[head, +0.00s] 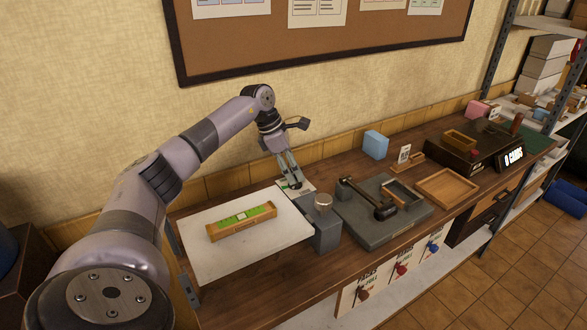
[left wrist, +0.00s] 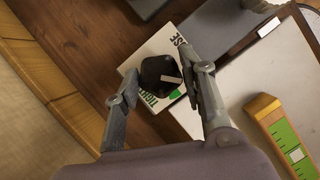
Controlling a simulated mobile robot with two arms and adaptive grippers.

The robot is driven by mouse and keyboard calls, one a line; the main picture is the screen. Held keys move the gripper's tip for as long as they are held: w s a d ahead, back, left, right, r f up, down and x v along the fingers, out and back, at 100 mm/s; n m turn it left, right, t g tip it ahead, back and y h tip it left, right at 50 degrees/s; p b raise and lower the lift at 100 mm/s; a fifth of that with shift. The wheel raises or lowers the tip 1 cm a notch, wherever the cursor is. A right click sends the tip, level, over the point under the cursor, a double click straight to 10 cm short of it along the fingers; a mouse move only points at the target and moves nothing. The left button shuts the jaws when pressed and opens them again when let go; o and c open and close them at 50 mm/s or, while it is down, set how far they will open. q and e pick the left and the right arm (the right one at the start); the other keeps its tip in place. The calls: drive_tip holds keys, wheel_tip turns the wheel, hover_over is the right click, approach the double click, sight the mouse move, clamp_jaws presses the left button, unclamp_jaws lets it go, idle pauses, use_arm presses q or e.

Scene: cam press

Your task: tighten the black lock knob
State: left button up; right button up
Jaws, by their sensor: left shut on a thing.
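The black lock knob (left wrist: 158,72) is faceted and has a white pointer line. It sits on a white label plate (left wrist: 160,44) with partly hidden lettering and a green mark. In the left wrist view the pointer runs to the right, close to the green mark. My left gripper (left wrist: 163,82) is shut on the knob, one finger on each side. In the head view my left gripper (head: 295,185) reaches down from above to the plate behind the white board, and its fingers largely hide the knob. My right gripper is not in view.
A white board (head: 205,262) carries a wooden-framed green level (head: 243,221). Further right are a dark press base (head: 375,235), a wooden tray (head: 447,188) and a blue box (head: 375,145). The wall is close behind.

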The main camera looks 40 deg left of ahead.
use_arm(q)
drive_tip(key=m, duration=0.1)
drive_tip(key=m+h, duration=0.1)
drive_tip(key=shift+w+r+m+g, duration=0.15)
drive_tip(key=shift+m+g, duration=0.25)
drive_tip(key=m+g, duration=0.1)
drive_tip(key=m, duration=0.1)
drive_tip(key=shift+a+m+b, duration=0.1)
drive_tip(key=shift+m+b, duration=0.2)
drive_tip(key=shift+m, duration=0.1)
drive_tip(key=m+g+b, duration=0.1)
drive_tip(key=m, duration=0.2)
drive_tip(key=shift+w+h, duration=0.1)
drive_tip(key=shift+h, duration=0.2)
drive_tip(key=shift+m+g+b, duration=0.4)
drive_tip(key=shift+m+b, duration=0.1)
drive_tip(key=shift+m, duration=0.3)
drive_tip(key=o, duration=1.2)
drive_tip(key=shift+c, duration=0.2)
